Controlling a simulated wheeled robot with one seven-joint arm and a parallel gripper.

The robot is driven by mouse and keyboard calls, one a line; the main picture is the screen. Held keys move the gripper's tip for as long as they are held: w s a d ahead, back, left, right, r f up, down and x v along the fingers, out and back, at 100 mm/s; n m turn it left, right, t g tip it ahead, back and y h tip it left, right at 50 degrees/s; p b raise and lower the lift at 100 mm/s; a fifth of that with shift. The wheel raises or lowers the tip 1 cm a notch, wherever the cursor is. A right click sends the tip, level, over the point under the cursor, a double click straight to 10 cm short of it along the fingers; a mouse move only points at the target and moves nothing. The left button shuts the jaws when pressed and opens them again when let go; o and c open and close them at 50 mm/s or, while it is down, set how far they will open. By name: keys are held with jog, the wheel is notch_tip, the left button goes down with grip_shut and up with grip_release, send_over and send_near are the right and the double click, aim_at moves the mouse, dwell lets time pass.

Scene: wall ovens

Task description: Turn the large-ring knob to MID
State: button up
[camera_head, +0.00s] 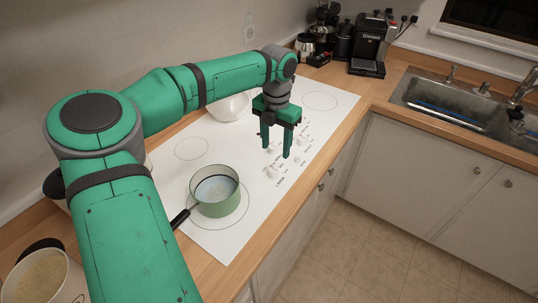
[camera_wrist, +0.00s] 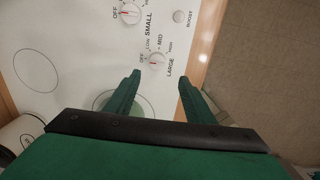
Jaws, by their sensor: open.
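The large-ring knob (camera_wrist: 157,59) is a small white dial on the white cooktop (camera_wrist: 60,25), beside the printed word LARGE and marks OFF, LOW, MID and HIGH. Its red mark appears to be on the side toward OFF. In the head view this knob (camera_head: 272,172) is near the cooktop's front edge. My gripper (camera_head: 276,151) is open and points down above the control area. In the wrist view the gripper's fingers (camera_wrist: 159,78) spread to either side, with the knob just beyond the gap between the tips. Nothing is between them, and I see no contact with the knob.
The SMALL knob (camera_wrist: 130,12) and a BOOST button (camera_wrist: 180,16) are close by. A green pot (camera_head: 231,204) stands on the near ring, its dark handle pointing left. A white bowl (camera_head: 229,108) is behind my arm. Open floor lies right of the counter.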

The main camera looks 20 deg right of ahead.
aim_at(274, 167)
jog(key=shift+w+a+f, duration=0.1)
jog(key=shift+w+f, duration=0.2)
jog(key=shift+f, duration=0.2)
notch_tip(274, 167, down, 10)
jog(key=shift+r, duration=0.2)
jog(key=c, duration=1.1)
